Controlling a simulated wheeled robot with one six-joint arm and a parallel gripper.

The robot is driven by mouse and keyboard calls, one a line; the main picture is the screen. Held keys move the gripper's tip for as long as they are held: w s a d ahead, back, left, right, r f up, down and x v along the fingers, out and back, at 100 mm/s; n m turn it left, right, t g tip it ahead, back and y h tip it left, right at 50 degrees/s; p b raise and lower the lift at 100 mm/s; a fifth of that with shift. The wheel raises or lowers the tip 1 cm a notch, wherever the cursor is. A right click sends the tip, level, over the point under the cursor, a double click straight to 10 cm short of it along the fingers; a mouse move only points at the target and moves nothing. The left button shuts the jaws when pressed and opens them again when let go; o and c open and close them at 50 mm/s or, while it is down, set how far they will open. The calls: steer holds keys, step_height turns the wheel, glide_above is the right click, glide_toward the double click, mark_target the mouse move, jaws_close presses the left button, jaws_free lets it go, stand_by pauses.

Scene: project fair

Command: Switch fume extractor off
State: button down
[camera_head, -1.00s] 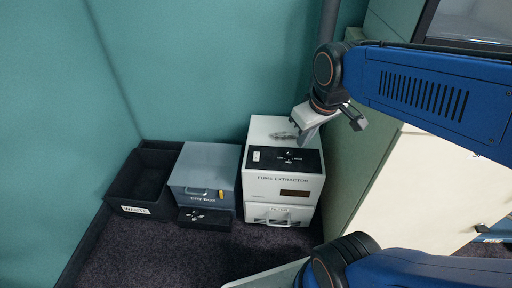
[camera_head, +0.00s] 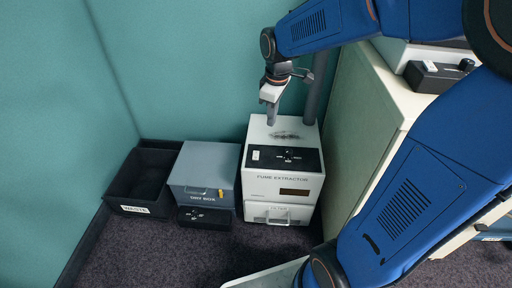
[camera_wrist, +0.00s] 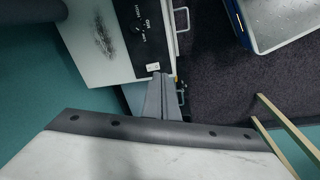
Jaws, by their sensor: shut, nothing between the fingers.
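A small white switch (camera_head: 256,155) sits at the panel's left end. It also shows in the wrist view (camera_wrist: 153,67); which way it is set is too small to tell. My gripper (camera_head: 272,122) points down over the rear left of the extractor's top, shut and empty. In the wrist view the fingertips (camera_wrist: 157,76) overlap the panel end close to the switch; whether they touch is unclear.
A grey-blue box (camera_head: 205,165) with a handle and a small black panel stands left of the extractor. A black waste bin (camera_head: 140,210) is further left. A pale cabinet (camera_head: 365,125) stands close on the right, and a grey pipe (camera_head: 315,90) rises behind.

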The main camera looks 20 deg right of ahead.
steer(key=w+a+f+n+g, duration=0.1)
steer(key=w+a+f+n, duration=0.1)
steer(key=w+f+n, duration=0.2)
steer(key=w+f, duration=0.3)
steer(key=w, duration=0.2)
steer(key=shift+a+f, duration=0.2)
steer(key=shift+a, duration=0.05)
steer(key=shift+s+a+r, duration=0.1)
steer(key=shift+s+a+r, duration=0.15)
steer(key=shift+s+a, duration=0.05)
steer(key=shift+s, duration=0.4)
step_height(320, 180, up, 14)
steer(key=s, duration=0.1)
steer(key=shift+s+a, duration=0.4)
stand_by(0.5)
